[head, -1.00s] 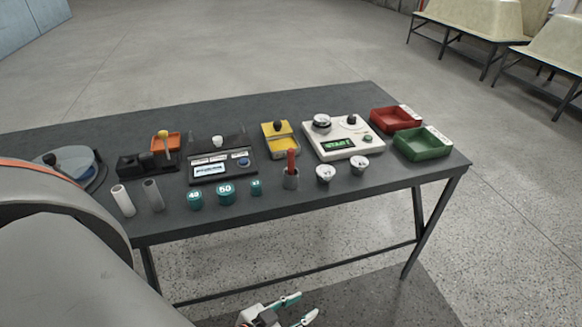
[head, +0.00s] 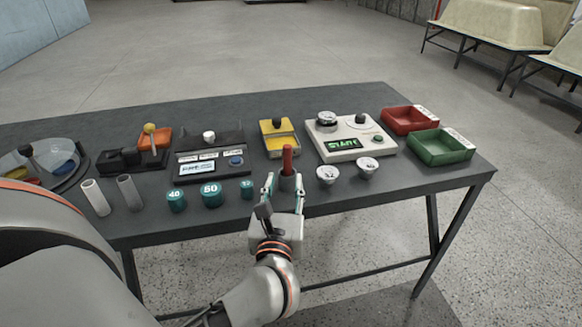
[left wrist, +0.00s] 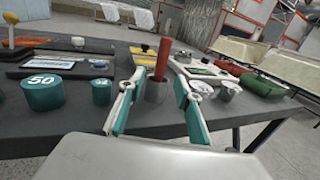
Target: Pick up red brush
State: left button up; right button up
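The red brush (head: 287,158) stands upright in a small grey cup (head: 287,182) near the table's front edge. Only its red handle shows; the lower end is hidden in the cup. My left gripper (head: 286,186) is open at the front edge, with its fingers pointing at the cup. In the left wrist view the red brush (left wrist: 162,58) and the grey cup (left wrist: 156,91) show between and just beyond the two spread fingers (left wrist: 158,92). I cannot tell whether a finger touches the cup. My right gripper is not in view.
Teal weights (head: 210,194) stand left of the cup, and two small white-topped cups (head: 327,175) stand right. Red (head: 408,121) and green (head: 440,148) bins sit at the right end of the dark table (head: 340,97).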

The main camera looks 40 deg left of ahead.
aim_at(287, 167)
pick_arm(q)
jog(key=x, duration=0.7)
jog(key=shift+w+a+r, duration=0.15)
jog(key=shift+w+a, duration=0.05)
jog(key=shift+w, duration=0.1)
grip_shut()
